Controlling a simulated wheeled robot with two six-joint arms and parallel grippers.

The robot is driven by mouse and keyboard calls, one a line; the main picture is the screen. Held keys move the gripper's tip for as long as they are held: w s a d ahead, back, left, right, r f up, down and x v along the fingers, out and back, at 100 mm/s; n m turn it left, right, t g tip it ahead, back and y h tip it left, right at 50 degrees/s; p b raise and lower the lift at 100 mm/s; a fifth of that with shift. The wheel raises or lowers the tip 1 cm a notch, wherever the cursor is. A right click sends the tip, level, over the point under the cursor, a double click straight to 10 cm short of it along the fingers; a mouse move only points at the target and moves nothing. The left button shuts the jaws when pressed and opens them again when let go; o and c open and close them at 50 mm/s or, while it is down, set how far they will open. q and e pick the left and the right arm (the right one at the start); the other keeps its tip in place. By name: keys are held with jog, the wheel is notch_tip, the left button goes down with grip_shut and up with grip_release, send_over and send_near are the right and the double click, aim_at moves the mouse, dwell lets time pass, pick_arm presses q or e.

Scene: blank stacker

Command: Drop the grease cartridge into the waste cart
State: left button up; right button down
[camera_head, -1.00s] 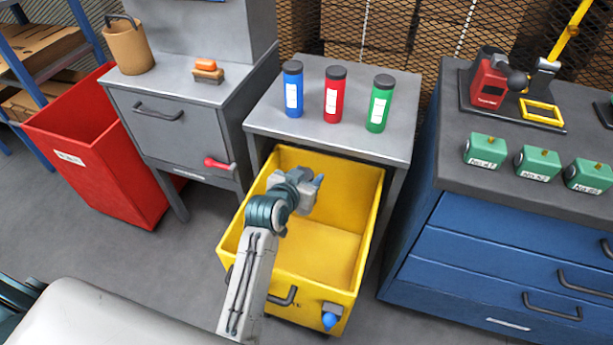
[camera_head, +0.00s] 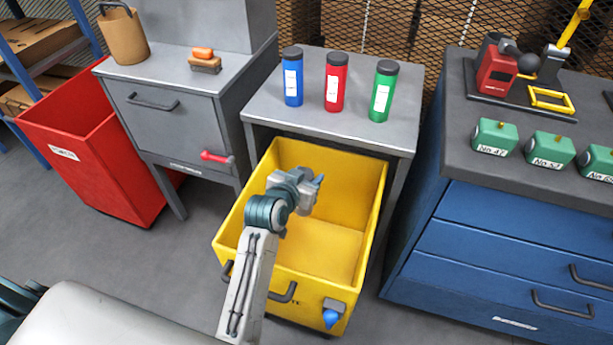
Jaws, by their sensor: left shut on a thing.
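The yellow cart (camera_head: 368,215) stands open in the middle, under the front of a grey table; part of a dark marking shows on its front, mostly hidden by my arm. My left gripper (camera_head: 316,187) is over the cart's opening, inside its rim as seen from above. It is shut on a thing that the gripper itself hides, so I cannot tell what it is. A blue bottle (camera_head: 292,80), a red bottle (camera_head: 335,85) and a green bottle (camera_head: 383,92), all dark-capped, stand upright on the grey table (camera_head: 345,129). My right gripper is not in view.
A red bin (camera_head: 115,165) stands at left beside a grey cabinet (camera_head: 180,130) with a red handle. A blue drawer bench (camera_head: 500,235) with green blocks (camera_head: 494,138) is at right. The visible cart floor is bare. Open floor shows at lower left.

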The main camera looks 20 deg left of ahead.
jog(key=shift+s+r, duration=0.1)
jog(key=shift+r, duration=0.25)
pick_arm(q)
jog(key=o, duration=1.1)
jog(key=shift+c, duration=0.2)
jog(key=v, duration=1)
jog(key=shift+s+a+p, duration=0.15)
jog(key=shift+s+p, duration=0.2)
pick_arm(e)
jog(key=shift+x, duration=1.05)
